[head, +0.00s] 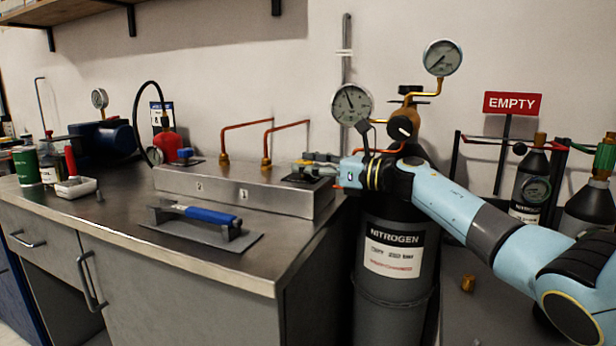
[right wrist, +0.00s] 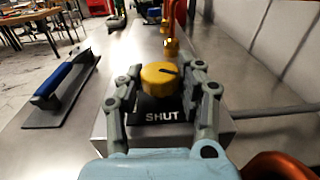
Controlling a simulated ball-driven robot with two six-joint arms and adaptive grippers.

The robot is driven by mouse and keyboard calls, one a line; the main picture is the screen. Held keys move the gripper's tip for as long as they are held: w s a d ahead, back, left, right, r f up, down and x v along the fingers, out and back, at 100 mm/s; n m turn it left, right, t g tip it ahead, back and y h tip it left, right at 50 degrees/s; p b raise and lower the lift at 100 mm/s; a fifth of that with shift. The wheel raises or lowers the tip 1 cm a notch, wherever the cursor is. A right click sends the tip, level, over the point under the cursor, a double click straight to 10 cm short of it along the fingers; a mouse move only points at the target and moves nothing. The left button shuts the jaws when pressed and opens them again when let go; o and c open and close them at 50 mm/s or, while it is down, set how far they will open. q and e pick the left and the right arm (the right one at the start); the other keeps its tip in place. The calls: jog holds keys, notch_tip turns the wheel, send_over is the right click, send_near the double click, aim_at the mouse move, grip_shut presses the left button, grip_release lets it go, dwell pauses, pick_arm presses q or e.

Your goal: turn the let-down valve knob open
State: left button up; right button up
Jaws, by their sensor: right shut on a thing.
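In the right wrist view the valve knob (right wrist: 161,80) is a round yellow knob with a dark mark on top. It stands on the metal block (right wrist: 218,119), behind a black label reading SHUT (right wrist: 162,116). My right gripper (right wrist: 164,79) has one finger on each side of the knob and is shut on it. In the head view my right gripper (head: 312,168) reaches to the right end of the metal block (head: 240,192) and hides the knob. My left gripper is not in view.
A blue-handled tool (head: 205,216) lies on the bench in front of the block. Copper pipes (head: 265,140) rise from the block. A nitrogen cylinder (head: 392,290) with gauges (head: 352,105) stands at the bench's right end. A red EMPTY sign (head: 512,103) stands behind other cylinders.

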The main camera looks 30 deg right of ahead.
dwell(0.4)
jog(key=o, duration=1.2)
